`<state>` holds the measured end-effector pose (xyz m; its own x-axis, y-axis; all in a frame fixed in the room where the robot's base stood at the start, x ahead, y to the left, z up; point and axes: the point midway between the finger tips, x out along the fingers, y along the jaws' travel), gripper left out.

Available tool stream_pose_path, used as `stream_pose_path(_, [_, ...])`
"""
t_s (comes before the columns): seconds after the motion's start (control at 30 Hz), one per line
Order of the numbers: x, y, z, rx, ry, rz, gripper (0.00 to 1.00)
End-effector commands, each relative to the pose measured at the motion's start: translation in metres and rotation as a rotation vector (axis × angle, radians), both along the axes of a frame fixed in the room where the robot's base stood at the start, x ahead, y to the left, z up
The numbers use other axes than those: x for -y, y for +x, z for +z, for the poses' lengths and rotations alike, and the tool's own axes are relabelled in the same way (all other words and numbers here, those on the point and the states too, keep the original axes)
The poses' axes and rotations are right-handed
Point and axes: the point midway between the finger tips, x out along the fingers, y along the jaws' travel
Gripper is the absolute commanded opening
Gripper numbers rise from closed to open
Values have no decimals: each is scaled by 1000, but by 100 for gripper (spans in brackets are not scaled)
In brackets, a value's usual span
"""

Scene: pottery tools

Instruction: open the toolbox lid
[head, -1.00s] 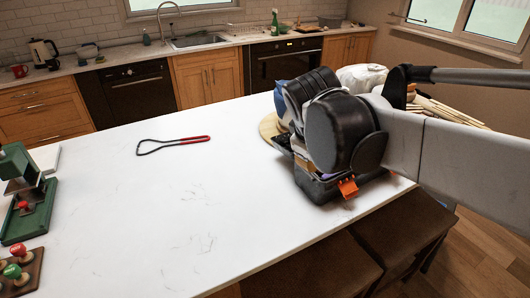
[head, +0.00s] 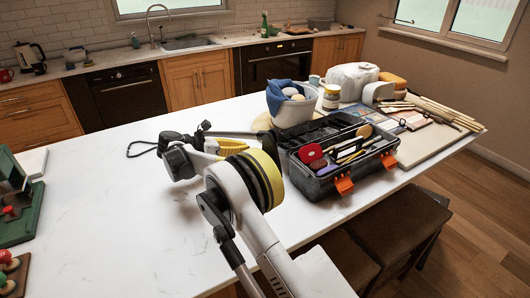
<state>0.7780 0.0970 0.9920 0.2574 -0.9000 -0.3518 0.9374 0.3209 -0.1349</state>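The black toolbox (head: 325,187) stands at the right part of the white counter, with orange latches on its front. Its lid (head: 322,131) is open and folded back behind the box, and the tools inside are in plain view. My gripper (head: 180,152) is at the dark end of my arm, left of the toolbox and well apart from it, over the counter. Its fingers cannot be made out clearly, and I see nothing held in it.
A bucket with a blue cloth (head: 290,104) and a jar (head: 331,97) stand behind the toolbox. A board with wooden sticks (head: 436,140) lies to the right. The counter's left middle (head: 105,215) is clear.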

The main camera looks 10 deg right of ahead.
Motion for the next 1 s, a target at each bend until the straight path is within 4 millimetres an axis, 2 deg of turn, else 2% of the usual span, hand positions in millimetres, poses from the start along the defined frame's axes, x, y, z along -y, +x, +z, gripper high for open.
stream_pose_path(0.17, [-3,1,-13,-31,-41,6,0])
stream_pose_path(0.27, [7,4,-17,-32,-41,5,0])
stream_pose_path(0.7, [74,23,-41,-31,-39,4,0])
stream_pose_path(1.0, [85,26,-43,-30,-38,7,0])
